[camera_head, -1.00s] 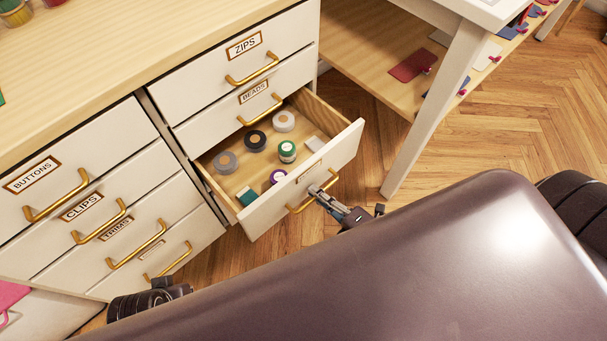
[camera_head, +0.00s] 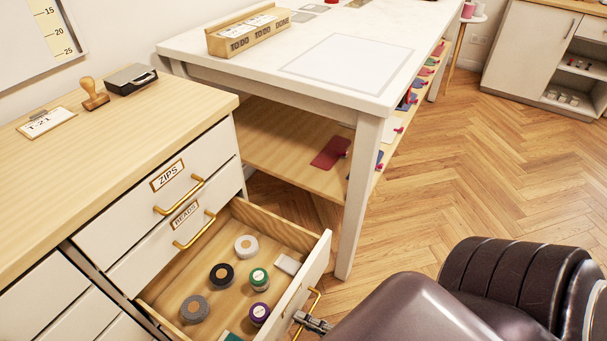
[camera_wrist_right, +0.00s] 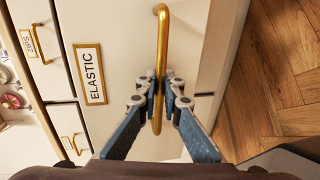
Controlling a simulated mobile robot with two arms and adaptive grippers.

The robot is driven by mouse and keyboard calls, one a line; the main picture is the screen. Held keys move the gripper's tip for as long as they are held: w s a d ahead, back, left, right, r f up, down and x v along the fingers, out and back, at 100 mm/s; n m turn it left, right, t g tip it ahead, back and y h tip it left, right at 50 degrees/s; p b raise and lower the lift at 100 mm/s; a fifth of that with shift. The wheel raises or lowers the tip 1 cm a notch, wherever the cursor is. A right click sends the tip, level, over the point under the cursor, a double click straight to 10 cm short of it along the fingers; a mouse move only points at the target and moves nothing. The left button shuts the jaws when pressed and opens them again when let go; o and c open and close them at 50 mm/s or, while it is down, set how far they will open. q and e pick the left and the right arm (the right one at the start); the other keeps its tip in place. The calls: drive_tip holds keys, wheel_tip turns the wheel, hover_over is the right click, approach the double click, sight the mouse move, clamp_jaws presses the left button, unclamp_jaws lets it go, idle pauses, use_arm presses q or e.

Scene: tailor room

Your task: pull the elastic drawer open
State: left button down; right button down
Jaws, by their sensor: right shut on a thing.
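The elastic drawer stands open below the beads drawer, and its inside wall (camera_head: 268,225) shows in the head view. Its white front, with the "ELASTIC" label (camera_wrist_right: 90,74), shows in the right wrist view. My right gripper (camera_wrist_right: 160,88) is shut on the brass handle (camera_wrist_right: 162,40) of this drawer. In the head view the right gripper (camera_head: 312,322) is at the handle (camera_head: 306,312), at the bottom edge. Spools and round tins lie in the drawer, among them a black one (camera_head: 221,274), a white one (camera_head: 246,245) and a green one (camera_head: 259,278). My left gripper is not in view.
The closed zips drawer (camera_head: 140,205) and beads drawer (camera_head: 150,255) are above. A white table (camera_head: 440,28) with a lower shelf stands close behind the open drawer, its leg (camera_head: 356,200) near the drawer front. Wooden floor (camera_head: 480,170) is clear to the right.

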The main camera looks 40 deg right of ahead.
drive_tip(key=c, duration=2.4)
unclamp_jaws()
drive_tip(key=v, duration=1.2)
drive_tip(key=shift+f, duration=0.1)
